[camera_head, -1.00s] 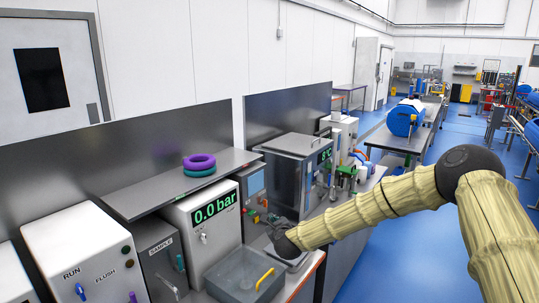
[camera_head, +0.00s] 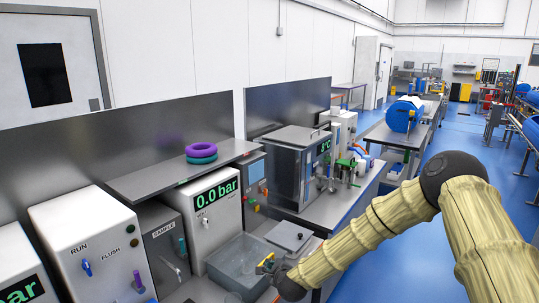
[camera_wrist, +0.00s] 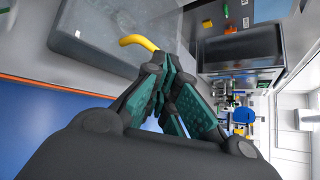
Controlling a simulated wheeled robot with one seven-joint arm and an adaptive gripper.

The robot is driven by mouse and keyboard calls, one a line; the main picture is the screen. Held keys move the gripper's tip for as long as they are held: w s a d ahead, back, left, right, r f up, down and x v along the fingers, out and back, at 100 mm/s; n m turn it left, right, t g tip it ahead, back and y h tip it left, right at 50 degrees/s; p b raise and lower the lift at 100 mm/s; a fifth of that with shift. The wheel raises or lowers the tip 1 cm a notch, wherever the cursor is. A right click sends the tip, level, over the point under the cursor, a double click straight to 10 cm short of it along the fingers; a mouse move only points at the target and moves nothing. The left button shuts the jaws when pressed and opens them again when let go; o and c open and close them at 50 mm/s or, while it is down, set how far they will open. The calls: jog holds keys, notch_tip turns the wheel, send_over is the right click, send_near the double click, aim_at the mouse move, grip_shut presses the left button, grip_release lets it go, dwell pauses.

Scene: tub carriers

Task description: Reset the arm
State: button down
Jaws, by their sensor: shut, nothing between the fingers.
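My gripper (camera_head: 272,267) is at the front of the bench, low beside a translucent grey tub (camera_head: 229,266). In the wrist view its dark fingers with teal pads (camera_wrist: 162,62) are together and hold nothing. The tub's yellow handle (camera_head: 264,261) shows right at the fingertips in the head view. In the wrist view the yellow handle (camera_wrist: 139,42) curves just beyond the fingertips, with the grey tub (camera_wrist: 100,35) behind it. I cannot tell whether the fingers touch the handle.
A grey device (camera_head: 289,234) lies flat behind the tub. A white box reading 0.0 bar (camera_head: 217,204) and a SAMPLE box (camera_head: 165,245) stand to the left. Purple and teal rings (camera_head: 201,152) lie on the shelf above. Blue floor (camera_head: 400,255) is open at right.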

jog(key=s+d+f+n+g+b, duration=0.35)
jog(key=s+f+n, duration=0.25)
jog(key=s+f, duration=0.75)
jog(key=s+d+f+n+g+b, duration=0.3)
jog(key=s+d+f+n+b, duration=0.15)
jog(key=s+f, duration=0.95)
jog(key=s+d+f+n+g+h+b, duration=0.1)
jog(key=s+d+f+n+b, duration=0.2)
jog(key=s, duration=0.6)
jog(key=s+d+f+n+g+h+b, duration=0.1)
jog(key=s+d+f+n+g+b, duration=0.1)
jog(key=s+d, duration=0.4)
jog(key=s+d+f+n+g+h+b, duration=0.1)
jog(key=s+d+f+n+b, duration=0.3)
jog(key=s, duration=0.9)
notch_tip(320, 180, down, 2)
jog(key=n+g, duration=0.1)
jog(key=n, duration=0.1)
jog(key=shift+s+d+f+n, duration=0.15)
jog(key=shift+d+f+n, duration=0.05)
jog(key=shift+d+n, duration=0.2)
